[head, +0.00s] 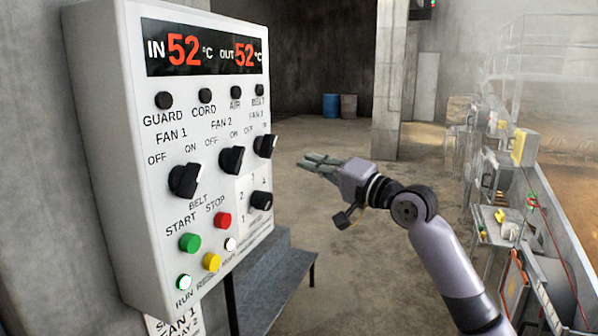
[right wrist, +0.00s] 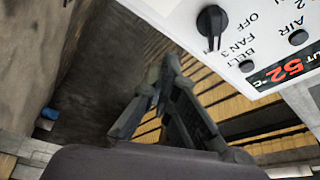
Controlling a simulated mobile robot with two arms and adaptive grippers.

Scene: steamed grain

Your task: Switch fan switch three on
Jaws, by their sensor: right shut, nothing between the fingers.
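The white control panel (head: 120,130) stands at the left of the head view. Its fan three switch (head: 265,146) is the rightmost black knob of the row; I cannot tell surely which way it points. The knob also shows at the top of the right wrist view (right wrist: 212,22), with the FAN 3 label and OFF beside it. My right gripper (head: 309,161) is shut and empty, to the right of the panel and apart from the knob. In the right wrist view its fingers (right wrist: 168,82) are together below and left of the knob. My left gripper is not in view.
The fan one (head: 184,180) and fan two (head: 231,160) knobs sit left of the fan three switch. A selector knob (head: 261,200) is below it. A grey bench (head: 275,275) stands under the panel. Open floor lies behind my right gripper.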

